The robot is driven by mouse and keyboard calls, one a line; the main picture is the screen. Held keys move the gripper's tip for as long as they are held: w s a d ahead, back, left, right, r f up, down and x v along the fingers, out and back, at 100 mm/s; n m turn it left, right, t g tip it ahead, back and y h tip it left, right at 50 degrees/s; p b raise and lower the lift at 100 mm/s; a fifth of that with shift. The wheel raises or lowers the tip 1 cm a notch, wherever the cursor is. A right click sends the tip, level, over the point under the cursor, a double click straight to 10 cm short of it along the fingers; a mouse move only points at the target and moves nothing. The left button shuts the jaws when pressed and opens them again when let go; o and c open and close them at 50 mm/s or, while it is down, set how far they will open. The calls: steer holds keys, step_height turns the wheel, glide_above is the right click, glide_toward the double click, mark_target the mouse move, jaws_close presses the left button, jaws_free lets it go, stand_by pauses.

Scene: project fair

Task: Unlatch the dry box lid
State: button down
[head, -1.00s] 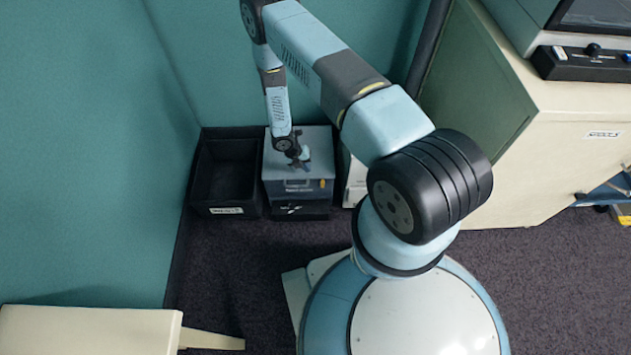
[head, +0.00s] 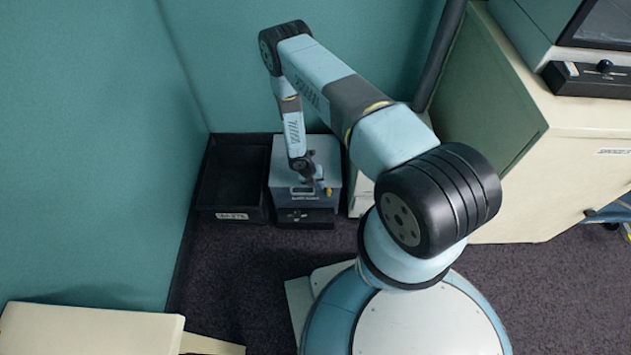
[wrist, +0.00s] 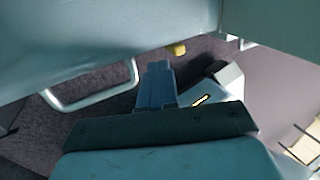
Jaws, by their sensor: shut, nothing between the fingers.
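The dry box (head: 325,152) is a grey-blue box with a flat lid, standing on the floor against the teal wall. A small yellow latch (head: 328,192) is on the right of its front; a yellow piece also shows in the wrist view (wrist: 179,49). My gripper (head: 318,183) is at the lid's front edge, close to the latch. In the wrist view my gripper (wrist: 157,72) is shut and empty, its fingertips just short of the yellow piece. I cannot tell whether they touch. A pale handle loop (wrist: 95,98) shows to its left. The lid looks closed.
An open black bin (head: 240,214) stands left of the dry box, and a white box (head: 362,196) stands close on its right. A cream cabinet (head: 570,180) fills the right. The dark carpet (head: 230,265) in front is clear.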

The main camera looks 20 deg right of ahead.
mark_target(329, 192)
steer(key=x, duration=0.4)
stand_by(0.6)
steer(key=shift+d+r+y, duration=0.1)
steer(key=shift+d+y, duration=0.05)
steer(key=shift+y, duration=0.25)
